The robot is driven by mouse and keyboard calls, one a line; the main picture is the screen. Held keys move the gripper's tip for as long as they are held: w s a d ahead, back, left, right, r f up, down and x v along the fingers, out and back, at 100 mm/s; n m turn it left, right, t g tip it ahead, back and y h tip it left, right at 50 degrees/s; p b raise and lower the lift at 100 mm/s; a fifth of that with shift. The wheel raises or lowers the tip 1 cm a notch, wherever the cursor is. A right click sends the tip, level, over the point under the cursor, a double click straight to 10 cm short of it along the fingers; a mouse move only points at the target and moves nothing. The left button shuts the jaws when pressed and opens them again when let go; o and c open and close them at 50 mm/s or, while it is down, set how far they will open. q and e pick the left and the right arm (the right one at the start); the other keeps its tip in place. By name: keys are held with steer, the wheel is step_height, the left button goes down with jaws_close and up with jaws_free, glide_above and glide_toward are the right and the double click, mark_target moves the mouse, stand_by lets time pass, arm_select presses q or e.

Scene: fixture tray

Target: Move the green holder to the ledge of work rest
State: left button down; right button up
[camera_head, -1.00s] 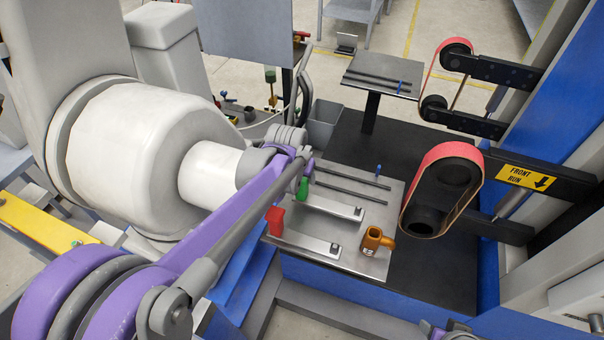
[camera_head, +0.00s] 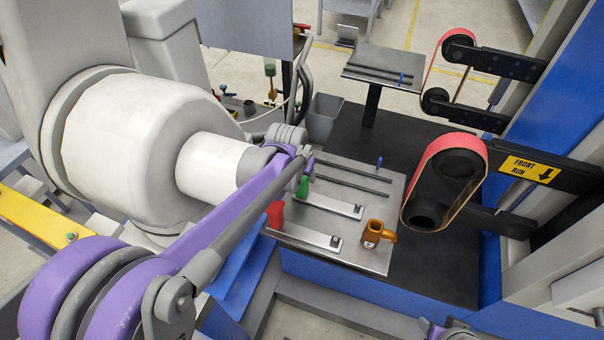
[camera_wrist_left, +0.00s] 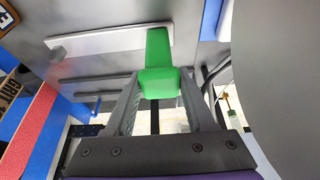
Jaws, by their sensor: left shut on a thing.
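The green holder (camera_head: 302,185) has an upright green grip and appears joined to a flat steel bar (camera_head: 331,206) on the near grey plate. My left gripper (camera_head: 304,172) comes down over the green grip from the left and hides part of it. In the left wrist view the green holder (camera_wrist_left: 158,68) stands between the two fingers of my left gripper (camera_wrist_left: 160,90), which is shut on it. The near plate (camera_head: 345,178) and a far plate on a post (camera_head: 383,63) stand by the belt grinder; I cannot tell which has the work rest's ledge.
Two dark rods (camera_head: 350,181) and a small blue piece (camera_head: 379,162) lie farther back. The red belt (camera_head: 440,150) overhangs the right.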

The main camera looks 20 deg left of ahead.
arm_select(q)
steer(key=shift+f, duration=0.2)
steer(key=shift+c, duration=0.8)
jaws_free()
steer(key=p+v, duration=0.1)
steer(key=v, duration=1)
steer(key=s+d+f+p, duration=0.2)
steer(key=s, duration=0.7)
steer(key=s+d+f+p, duration=0.2)
steer(key=s, duration=0.7)
steer(key=shift+d+f+m+t+p, duration=0.25)
steer(key=shift+d+m+t+p, duration=0.05)
steer(key=shift+d+t+p, duration=0.1)
